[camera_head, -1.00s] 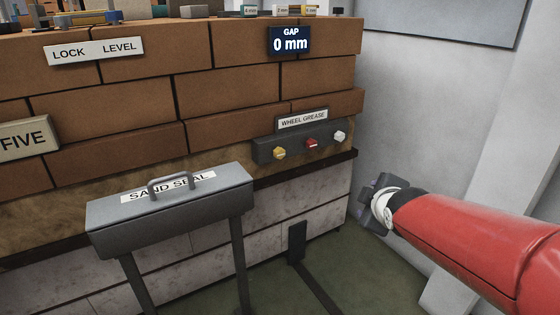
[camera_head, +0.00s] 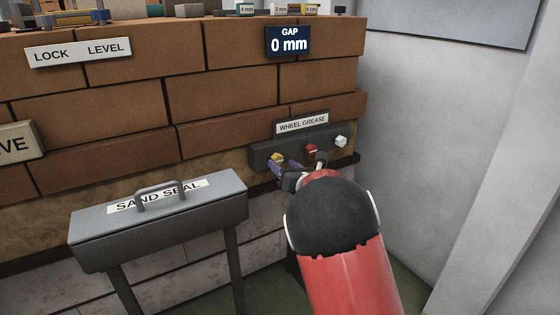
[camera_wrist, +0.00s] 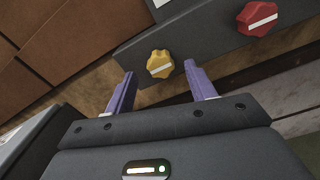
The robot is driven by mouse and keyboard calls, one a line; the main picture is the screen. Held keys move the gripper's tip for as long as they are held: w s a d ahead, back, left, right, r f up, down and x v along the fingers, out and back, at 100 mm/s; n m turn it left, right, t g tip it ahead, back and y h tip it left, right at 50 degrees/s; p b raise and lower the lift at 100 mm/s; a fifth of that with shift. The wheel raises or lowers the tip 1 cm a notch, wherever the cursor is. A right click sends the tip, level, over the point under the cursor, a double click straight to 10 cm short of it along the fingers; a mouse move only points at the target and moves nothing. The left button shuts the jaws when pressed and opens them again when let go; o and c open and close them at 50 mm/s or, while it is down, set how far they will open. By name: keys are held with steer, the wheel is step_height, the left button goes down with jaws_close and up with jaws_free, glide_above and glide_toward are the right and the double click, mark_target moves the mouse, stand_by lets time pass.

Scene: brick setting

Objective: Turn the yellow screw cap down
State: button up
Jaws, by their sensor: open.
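The yellow screw cap (camera_head: 277,157) sits on the left of a dark grey panel below the WHEEL GREASE sign. It has a lobed rim and a white bar across its face. In the wrist view the yellow cap (camera_wrist: 160,64) shows just beyond and between the fingertips, with the bar slightly tilted. My gripper (camera_head: 297,167) is in front of the panel, close to the cap. In the wrist view my gripper (camera_wrist: 159,80) is open with purple fingers and nothing between them. I cannot tell that either finger touches the cap.
A red cap (camera_head: 311,148) and a white cap (camera_head: 341,141) are on the same panel (camera_head: 262,158) to the right. A grey SAND SEAL box (camera_head: 90,235) on legs stands at the left. The GAP display (camera_head: 288,41) reads 0 mm.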

mark_target(277, 159)
steer(key=shift+x, duration=1.5)
steer(key=c, duration=1)
steer(key=shift+o, duration=0.2)
steer(key=shift+d+f, duration=0.1)
